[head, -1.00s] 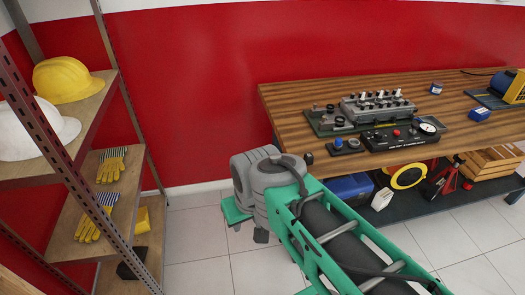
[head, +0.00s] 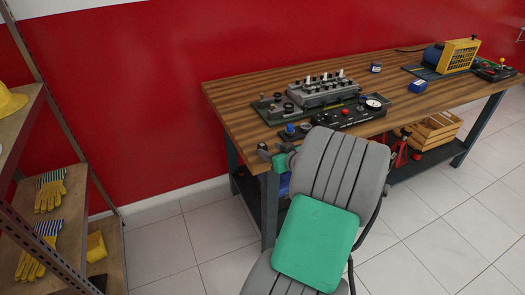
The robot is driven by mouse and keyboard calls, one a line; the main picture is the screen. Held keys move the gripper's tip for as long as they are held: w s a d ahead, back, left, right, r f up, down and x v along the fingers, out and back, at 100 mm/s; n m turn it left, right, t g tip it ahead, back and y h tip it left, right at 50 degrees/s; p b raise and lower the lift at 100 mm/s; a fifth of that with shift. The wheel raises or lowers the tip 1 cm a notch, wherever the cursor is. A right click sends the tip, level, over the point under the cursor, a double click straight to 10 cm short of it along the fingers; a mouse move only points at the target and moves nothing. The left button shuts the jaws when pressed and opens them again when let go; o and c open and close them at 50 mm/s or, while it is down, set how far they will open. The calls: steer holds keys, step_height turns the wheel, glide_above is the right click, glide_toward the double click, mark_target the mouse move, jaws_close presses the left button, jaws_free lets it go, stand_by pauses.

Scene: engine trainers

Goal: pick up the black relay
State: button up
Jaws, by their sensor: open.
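I cannot make out a black relay for sure in the head view. The wooden workbench (head: 235,113) stands against the red wall. On its left half are a grey engine part (head: 325,93) on a green base and a black control panel (head: 345,117) with a red knob and a round gauge. A small dark block with a blue button (head: 291,129) sits at the panel's left. My gripper is not seen. Grey and green parts in the lower middle hide some of the bench front and floor.
A grey-green fitting (head: 280,158) shows at the bench's front left corner. Small blue boxes (head: 418,86) and a blue-yellow machine (head: 458,54) lie to the right. A wooden crate (head: 437,130) is below. A shelf (head: 60,225) with gloves stands left.

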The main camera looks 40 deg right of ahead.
mark_target(264, 148)
steer(key=x, duration=0.4)
steer(key=p+x, duration=0.1)
steer(key=x, duration=0.1)
steer(key=shift+a, duration=0.35)
jaws_close()
